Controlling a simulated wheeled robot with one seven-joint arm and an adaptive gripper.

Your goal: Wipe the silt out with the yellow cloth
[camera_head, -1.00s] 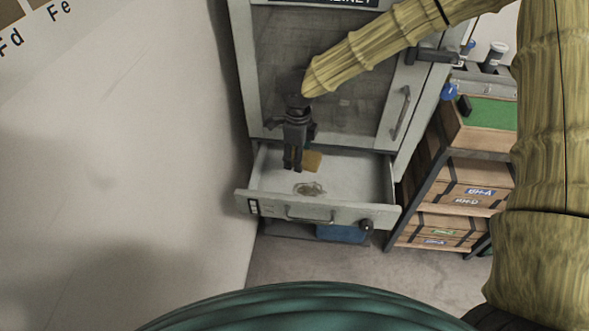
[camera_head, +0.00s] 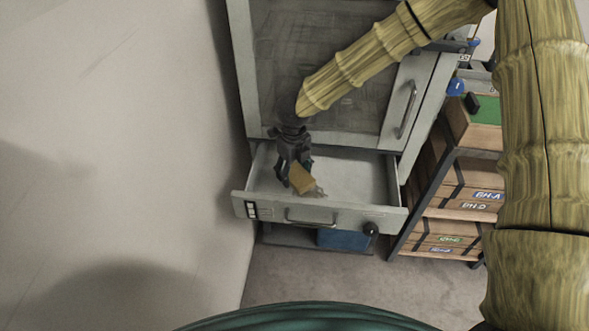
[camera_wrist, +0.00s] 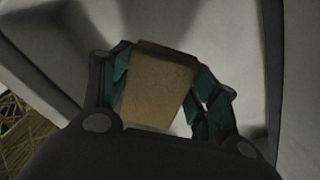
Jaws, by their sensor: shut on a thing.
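My gripper (camera_head: 294,178) is inside the open drawer (camera_head: 365,182) and is shut on the yellow cloth (camera_head: 302,180). In the wrist view the cloth (camera_wrist: 158,88) is a tan-yellow block between the teal fingers of my gripper (camera_wrist: 165,85). The silt (camera_head: 318,192) is a small brownish patch on the drawer floor near the front. The cloth covers part of it, and only its right side shows. I cannot tell whether the cloth touches the floor.
The grey cabinet (camera_head: 325,70) rises behind the drawer. A shelf with wooden boxes (camera_head: 470,205) stands to the right. A blue bin (camera_head: 340,238) sits below the drawer. The drawer's right half is clear.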

